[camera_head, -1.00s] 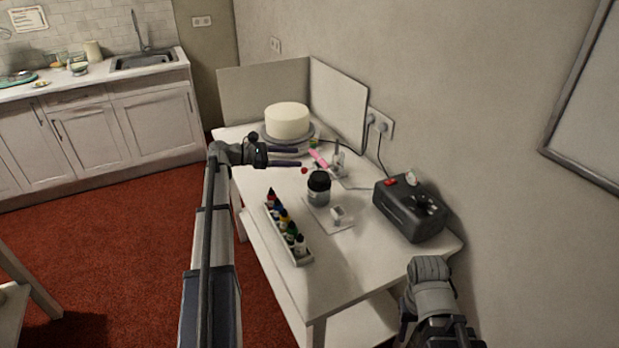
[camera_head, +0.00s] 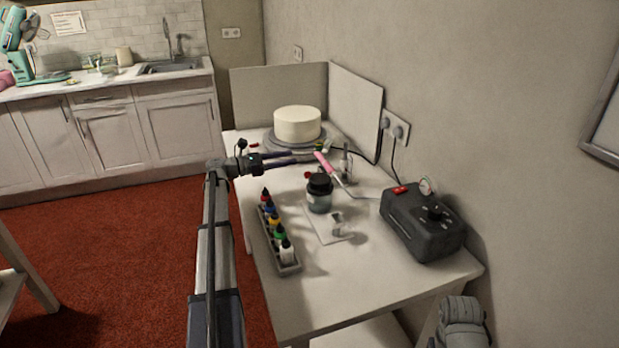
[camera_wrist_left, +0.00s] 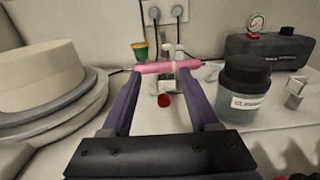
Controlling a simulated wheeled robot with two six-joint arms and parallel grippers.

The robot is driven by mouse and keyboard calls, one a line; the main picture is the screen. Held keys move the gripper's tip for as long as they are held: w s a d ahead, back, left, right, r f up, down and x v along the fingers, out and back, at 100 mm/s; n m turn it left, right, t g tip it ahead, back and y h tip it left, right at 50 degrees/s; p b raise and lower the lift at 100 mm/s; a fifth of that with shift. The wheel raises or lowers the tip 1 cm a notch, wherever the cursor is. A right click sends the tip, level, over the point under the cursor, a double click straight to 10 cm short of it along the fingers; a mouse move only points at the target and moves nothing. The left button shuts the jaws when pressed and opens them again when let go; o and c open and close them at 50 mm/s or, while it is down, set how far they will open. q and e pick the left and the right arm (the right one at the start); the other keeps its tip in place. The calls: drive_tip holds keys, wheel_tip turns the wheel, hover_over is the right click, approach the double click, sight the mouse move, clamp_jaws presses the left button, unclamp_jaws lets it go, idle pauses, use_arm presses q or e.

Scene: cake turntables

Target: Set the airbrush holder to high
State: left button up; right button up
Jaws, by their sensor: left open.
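The airbrush holder (camera_head: 346,174) stands on the white table behind the dark-lidded jar. It shows in the left wrist view as a light upright stand (camera_wrist_left: 170,86), with the pink airbrush (camera_wrist_left: 166,67) lying across it. A small red round part (camera_wrist_left: 164,101) is low in front of the stand. My left gripper (camera_head: 310,157) is open, its two dark purple fingers pointing toward the holder from the left. In the left wrist view the fingertips (camera_wrist_left: 160,78) frame the stand. I cannot tell whether they touch the airbrush.
A white cake (camera_head: 298,123) on a turntable stands left of the holder. The cleaning jar (camera_head: 320,194), a rack of paint bottles (camera_head: 290,268) and a black compressor (camera_head: 423,224) with a gauge are nearer. The table's front part is clear.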

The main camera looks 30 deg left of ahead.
use_arm(q)
drive_tip(key=b, duration=0.8)
approach(308, 174)
drive_tip(key=w, duration=0.1)
drive_tip(key=w+d+f, duration=0.1)
drive_tip(key=shift+w, duration=0.35)
drive_tip(key=x, duration=0.7)
drive_tip(key=shift+w+d+r, duration=0.15)
drive_tip(key=shift+d, duration=0.05)
clamp_jaws()
